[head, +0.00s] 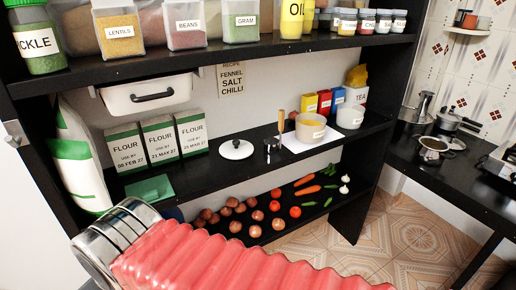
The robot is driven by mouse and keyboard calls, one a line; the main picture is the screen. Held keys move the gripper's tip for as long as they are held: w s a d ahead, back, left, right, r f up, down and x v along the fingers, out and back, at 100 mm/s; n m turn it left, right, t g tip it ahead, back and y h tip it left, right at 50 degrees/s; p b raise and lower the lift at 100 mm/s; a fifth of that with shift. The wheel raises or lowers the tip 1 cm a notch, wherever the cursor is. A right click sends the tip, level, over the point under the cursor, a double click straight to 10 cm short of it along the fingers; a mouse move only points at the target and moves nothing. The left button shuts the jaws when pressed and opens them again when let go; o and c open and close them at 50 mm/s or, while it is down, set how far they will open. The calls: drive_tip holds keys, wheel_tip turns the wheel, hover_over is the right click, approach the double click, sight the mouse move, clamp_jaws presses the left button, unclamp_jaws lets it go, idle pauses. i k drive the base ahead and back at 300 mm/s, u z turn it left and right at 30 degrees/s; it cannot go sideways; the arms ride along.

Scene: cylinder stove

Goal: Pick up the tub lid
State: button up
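An open tub (310,128) with yellowish contents stands on a white board further right on the same shelf. A second pale tub (350,117) stands behind it to the right. I see no fingers of my gripper in this view, so its state is hidden.
Several flour packs (160,139) stand left of the lid, with a green cloth (149,189) in front. The upper shelf (200,50) overhangs with jars. Vegetables (275,206) lie on the lower shelf.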

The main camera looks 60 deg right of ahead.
sight(236, 149)
drive_tip(key=z, duration=1.1)
drive_tip(key=i, duration=1)
drive_tip(key=z, duration=0.05)
